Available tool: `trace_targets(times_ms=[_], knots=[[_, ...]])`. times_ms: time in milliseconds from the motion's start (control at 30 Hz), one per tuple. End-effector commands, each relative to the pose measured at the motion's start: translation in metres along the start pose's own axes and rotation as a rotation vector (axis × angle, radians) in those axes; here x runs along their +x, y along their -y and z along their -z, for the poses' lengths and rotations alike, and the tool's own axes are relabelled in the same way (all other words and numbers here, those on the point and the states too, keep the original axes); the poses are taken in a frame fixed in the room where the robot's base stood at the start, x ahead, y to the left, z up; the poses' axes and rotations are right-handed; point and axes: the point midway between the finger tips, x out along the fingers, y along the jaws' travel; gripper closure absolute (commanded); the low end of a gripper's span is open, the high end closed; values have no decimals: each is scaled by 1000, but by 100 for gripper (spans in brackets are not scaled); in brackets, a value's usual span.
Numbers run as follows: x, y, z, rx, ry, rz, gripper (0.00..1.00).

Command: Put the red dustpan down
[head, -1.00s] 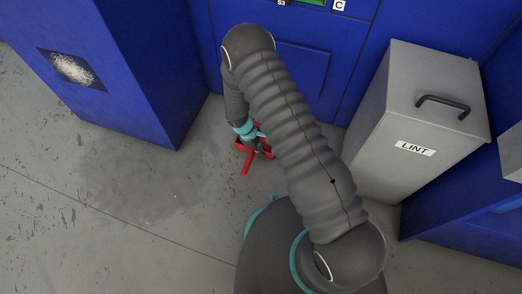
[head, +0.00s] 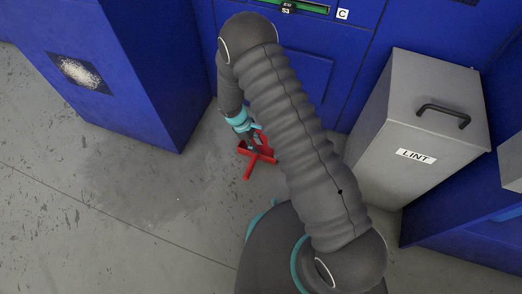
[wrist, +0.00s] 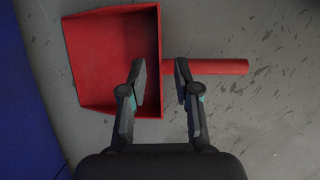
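The red dustpan (head: 246,151) lies on the grey floor in front of the blue machine, partly behind my arm in the head view. In the wrist view, the dustpan (wrist: 110,50) has its pan at the left and its round handle (wrist: 220,67) pointing right. My gripper (wrist: 160,62) is open, with a clear gap between its fingers. Its left finger is over the pan and its right finger over the start of the handle, on either side of the pan's back wall. Neither finger appears to press on it. My gripper (head: 255,140) is small and partly hidden in the head view.
A grey lint bin (head: 385,170) with a black handle stands right of my arm. A blue cabinet (head: 120,80) stands at the left, with a window of white fluff. Blue machine panels (head: 303,75) close off the back. The floor (head: 120,200) at the left is free.

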Motion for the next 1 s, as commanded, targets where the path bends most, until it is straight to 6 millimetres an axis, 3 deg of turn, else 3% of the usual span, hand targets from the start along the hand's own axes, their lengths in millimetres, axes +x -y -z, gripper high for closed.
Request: trace_targets(times_ms=[200,533,633,767,1000], knots=[[-33,0,0,0,-1,-1,69],[-45,-1,-1,4,-2,0,69],[-59,-6,-8,31,-16,-3,69],[-98,-18,-30,110,-58,-11,69],[-184,-34,-96,309,-158,-21,69]])
